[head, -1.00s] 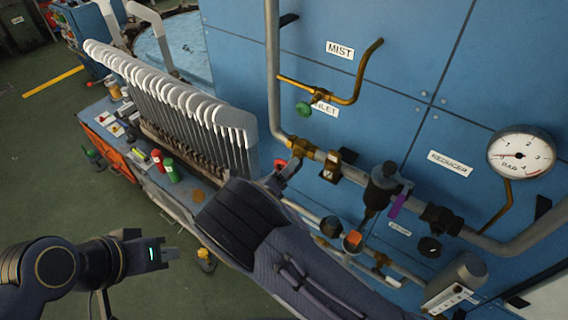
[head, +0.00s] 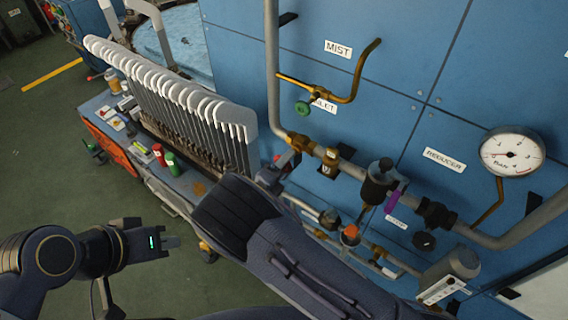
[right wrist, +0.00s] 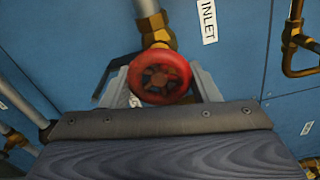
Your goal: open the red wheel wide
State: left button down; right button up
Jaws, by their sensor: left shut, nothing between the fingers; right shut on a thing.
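The red wheel (right wrist: 160,77) sits on a brass valve on the inlet pipe, in the middle of the right wrist view. My right gripper (right wrist: 160,88) is shut on it, with a finger on either side of the rim. In the head view my right gripper (head: 287,162) is at the pipe's lower bend, and the wheel is mostly hidden behind it and my arm. My left gripper (head: 172,243) is shut and empty, low at the left over the floor, well away from the wheel.
A row of white-topped sock boards (head: 185,95) stands on a bench left of my right arm. Right of the valve, the pipe runs to a reducer (head: 378,185) and a pressure gauge (head: 512,155). The floor at left is open.

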jog(key=shift+f, duration=0.15)
jog(key=o, duration=1)
jog(key=b+v, duration=0.2)
jog(key=v, duration=0.6)
